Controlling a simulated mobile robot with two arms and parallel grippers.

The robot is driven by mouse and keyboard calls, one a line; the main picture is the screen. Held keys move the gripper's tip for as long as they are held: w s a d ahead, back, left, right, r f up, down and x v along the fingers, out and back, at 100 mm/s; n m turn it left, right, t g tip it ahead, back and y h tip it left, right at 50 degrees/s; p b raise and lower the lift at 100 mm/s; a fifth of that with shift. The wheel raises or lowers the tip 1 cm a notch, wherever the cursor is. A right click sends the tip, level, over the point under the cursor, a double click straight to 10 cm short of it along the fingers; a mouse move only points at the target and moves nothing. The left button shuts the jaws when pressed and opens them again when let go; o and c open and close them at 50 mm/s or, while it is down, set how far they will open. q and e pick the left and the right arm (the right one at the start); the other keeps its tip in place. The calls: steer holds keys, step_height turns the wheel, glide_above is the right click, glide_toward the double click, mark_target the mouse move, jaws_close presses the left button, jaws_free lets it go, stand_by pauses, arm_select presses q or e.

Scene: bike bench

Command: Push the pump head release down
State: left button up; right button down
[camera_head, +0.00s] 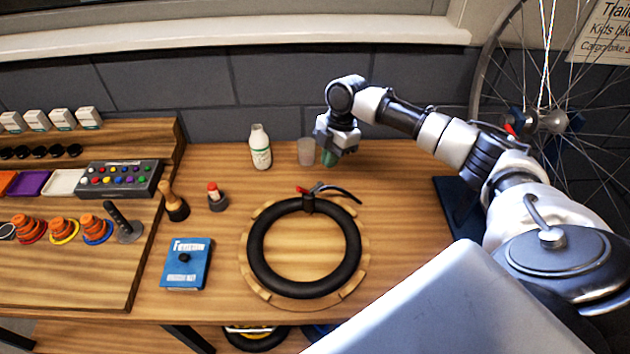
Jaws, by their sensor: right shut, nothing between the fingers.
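The pump head (307,203) is a small black piece at the back rim of a black tyre (257,262), which lies flat on a round wooden stand. A dark hose (345,192) curves off to the right. My right gripper (338,152) is shut and empty, behind and a little right of the pump head, apart from it. It partly hides a green object (328,159). My left gripper is not in view.
A bicycle wheel (548,120) is at right.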

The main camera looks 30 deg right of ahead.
steer(key=b+v, duration=0.1)
steer(key=v, duration=0.7)
steer(key=shift+b, duration=0.4)
steer(key=shift+d, duration=0.1)
